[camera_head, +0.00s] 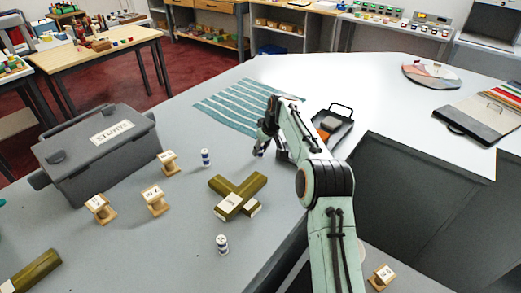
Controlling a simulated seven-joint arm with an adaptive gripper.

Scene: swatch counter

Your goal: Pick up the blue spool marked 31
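Two small spools wound in blue with white ends stand upright on the grey counter (120,262). One blue spool (205,158) is left of my gripper, near the grey box. The other blue spool (222,245) is closer to the front, below the crossed green rolls. Their markings are too small to read, so I cannot tell which is 31. My gripper (268,153) is above the counter, right of the farther blue spool and apart from both. Its fingers appear spread, with nothing seen between them.
Several wooden spools (154,200) stand left, by a lidded grey box (90,160). A striped cloth (235,104) and a black tray (340,124) lie behind. Another green roll (35,271) lies front left.

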